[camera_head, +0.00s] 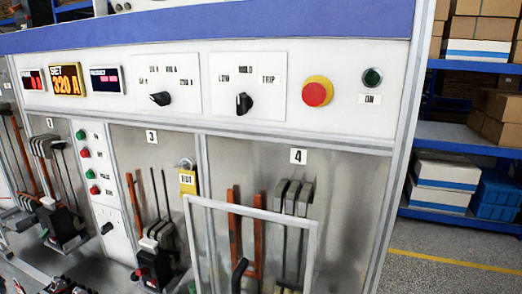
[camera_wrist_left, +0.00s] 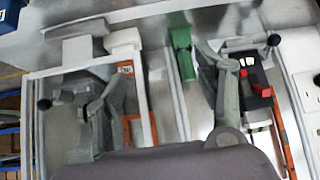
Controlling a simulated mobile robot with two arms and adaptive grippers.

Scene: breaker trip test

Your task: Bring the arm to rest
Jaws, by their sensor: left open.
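My left gripper (camera_wrist_left: 165,85) shows in the left wrist view. Its two grey fingers stand well apart with nothing held between them. Behind them is the test panel, with a green part (camera_wrist_left: 183,55) in the gap and a red and black device (camera_wrist_left: 256,82) beside the right finger. In the head view the test panel (camera_head: 350,130) fills most of the picture, and I cannot make out the left gripper there for certain. My right gripper is not in view.
The panel carries a red stop button (camera_head: 317,92), a green ON button (camera_head: 372,77), rotary knobs (camera_head: 243,103) and a SET display (camera_head: 66,80). A clear framed guard (camera_head: 314,240) stands before bay 4. Blue shelves (camera_head: 455,138) with boxes are at right, with open floor (camera_head: 440,275) below.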

